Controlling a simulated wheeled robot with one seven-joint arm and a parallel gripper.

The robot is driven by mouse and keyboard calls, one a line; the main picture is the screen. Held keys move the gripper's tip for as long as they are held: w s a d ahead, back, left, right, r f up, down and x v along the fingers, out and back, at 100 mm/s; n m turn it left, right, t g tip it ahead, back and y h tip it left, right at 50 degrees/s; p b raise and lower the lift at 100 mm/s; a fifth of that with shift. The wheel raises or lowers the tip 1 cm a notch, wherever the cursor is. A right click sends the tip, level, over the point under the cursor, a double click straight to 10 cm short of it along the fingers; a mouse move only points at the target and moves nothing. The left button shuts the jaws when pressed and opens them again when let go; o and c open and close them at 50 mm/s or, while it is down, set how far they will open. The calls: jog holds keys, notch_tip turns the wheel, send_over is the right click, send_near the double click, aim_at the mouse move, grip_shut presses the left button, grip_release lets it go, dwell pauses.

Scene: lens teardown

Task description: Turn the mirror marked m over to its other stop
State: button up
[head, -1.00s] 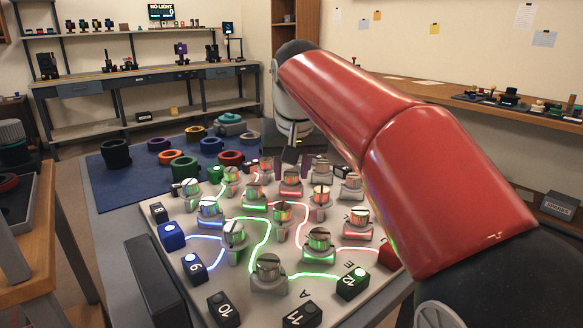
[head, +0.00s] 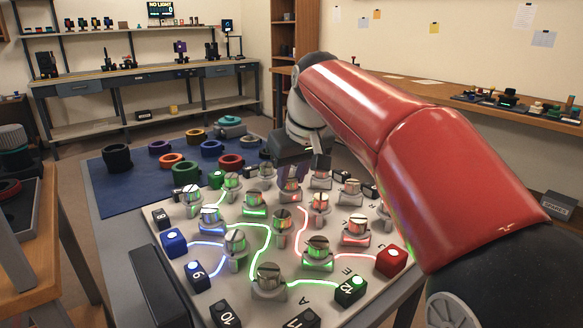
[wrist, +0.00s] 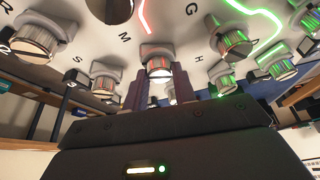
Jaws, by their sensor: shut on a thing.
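My gripper (head: 291,178) is down at the far middle of the light board, its purple fingers around one of the round mirror mounts. In the wrist view my gripper (wrist: 160,82) has a finger on each side of this mirror (wrist: 158,63), shut on it. The letter M (wrist: 125,36) is printed on the board just left of that mount. The fingers partly cover the mirror in the head view, and its slant is hard to read there.
Several other slotted mirrors (head: 268,277) stand close around on the pale board (head: 190,278). Numbered blocks line its edges, with a red block (head: 391,258) at right. Several coloured rings lie on the blue mat (head: 125,190) behind.

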jog(key=n+y+p, duration=0.1)
jog(key=n, duration=0.2)
jog(key=n+g+y+p, duration=0.1)
jog(key=n, duration=0.2)
jog(key=shift+w+d+r+g, duration=0.1)
jog(key=shift+w+d+g, duration=0.05)
jog(key=shift+g, duration=0.15)
jog(key=n+g, duration=0.1)
jog(key=n, duration=0.3)
jog(key=shift+w+y+p, duration=0.1)
jog(key=shift+y+p, duration=0.2)
jog(key=shift+n+g, duration=0.8)
jog(key=shift+n, duration=1)
jog(key=o, duration=1)
jog(key=v, duration=0.7)
jog(key=shift+d+r, duration=0.2)
jog(key=shift+r, duration=0.05)
jog(key=shift+w, duration=0.1)
